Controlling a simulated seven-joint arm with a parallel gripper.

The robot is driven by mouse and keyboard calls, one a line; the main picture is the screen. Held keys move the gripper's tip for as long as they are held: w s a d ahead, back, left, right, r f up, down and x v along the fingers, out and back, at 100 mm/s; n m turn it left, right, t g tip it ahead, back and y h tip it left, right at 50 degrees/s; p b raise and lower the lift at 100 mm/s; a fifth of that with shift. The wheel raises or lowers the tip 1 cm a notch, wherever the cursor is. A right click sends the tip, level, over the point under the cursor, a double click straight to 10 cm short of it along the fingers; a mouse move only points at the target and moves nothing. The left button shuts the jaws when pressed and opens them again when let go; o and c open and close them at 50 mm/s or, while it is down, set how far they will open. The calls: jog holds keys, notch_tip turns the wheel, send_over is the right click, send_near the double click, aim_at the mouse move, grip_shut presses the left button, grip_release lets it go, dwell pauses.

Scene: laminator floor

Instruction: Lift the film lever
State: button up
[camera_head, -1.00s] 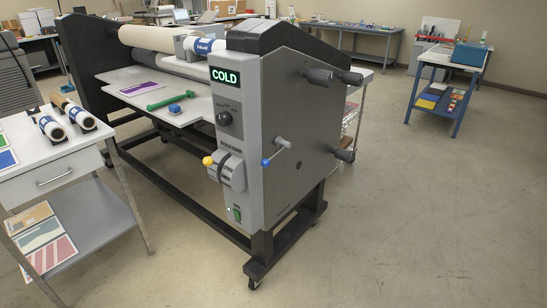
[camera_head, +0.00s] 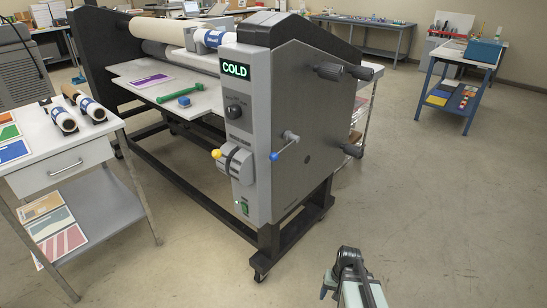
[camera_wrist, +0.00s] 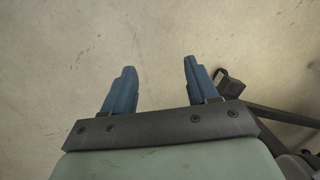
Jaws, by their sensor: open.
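The laminator (camera_head: 305,130) stands in the middle of the head view, its grey end panel facing me. A short lever with a blue knob (camera_head: 274,156) sticks out of the end panel's side, slanting down to the left. A second lever with a yellow knob (camera_head: 216,154) sits by a grey housing on the front face. I cannot tell which one is the film lever. My gripper (camera_wrist: 158,75) is open and empty in the wrist view, its two blue fingers apart above bare floor. In the head view, my arm is at the bottom right, below and right of both levers.
A white side table (camera_head: 60,152) with film rolls stands at the left. A green tool (camera_head: 180,93) and a small blue block (camera_head: 184,101) lie on the laminator's bed. A blue cart (camera_head: 470,60) stands at the back right. The floor right of the laminator is clear.

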jog(key=w+r+m+t+y, duration=0.2)
jog(key=w+r+t+y, duration=0.15)
jog(key=w+r, duration=0.9)
jog(key=m+t+y, duration=0.6)
jog(key=m+y, duration=0.4)
jog(key=y, duration=0.1)
send_near(274, 157)
jog(key=shift+h, duration=0.25)
jog(key=x, duration=0.7)
jog(key=w+x, duration=0.1)
jog(key=x, duration=0.2)
jog(key=shift+w+a+f, duration=0.1)
jog(key=shift+w+f, duration=0.05)
jog(key=shift+c, duration=0.4)
grip_shut()
